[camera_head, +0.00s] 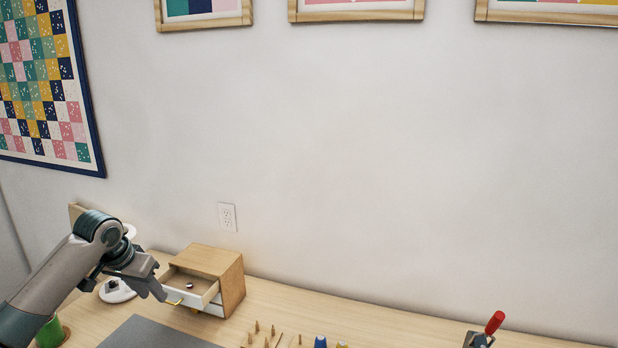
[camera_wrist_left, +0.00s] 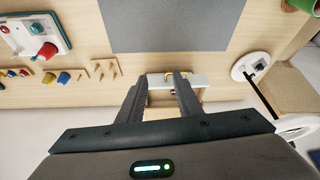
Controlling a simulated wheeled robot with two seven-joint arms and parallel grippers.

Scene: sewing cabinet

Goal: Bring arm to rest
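My left gripper (camera_head: 156,291) is just in front of the small wooden cabinet (camera_head: 232,285), near its open upper drawer (camera_head: 206,292). In the left wrist view its two fingers (camera_wrist_left: 158,84) are apart, with nothing held between them. The white drawer front (camera_wrist_left: 192,80) and its yellow handle (camera_wrist_left: 176,75) show beyond and between the fingers. I cannot tell whether a finger touches the handle. A small dark and red item (camera_head: 189,286) lies in the drawer. My right gripper is not in view.
A grey mat (camera_head: 155,335) lies in front of the cabinet. Wooden pegs (camera_head: 257,328) and a blue spool (camera_head: 320,342) stand to its right. A green spool (camera_head: 50,333) and a white round base (camera_head: 116,292) are near my left arm. A red-handled object (camera_head: 494,322) stands far right.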

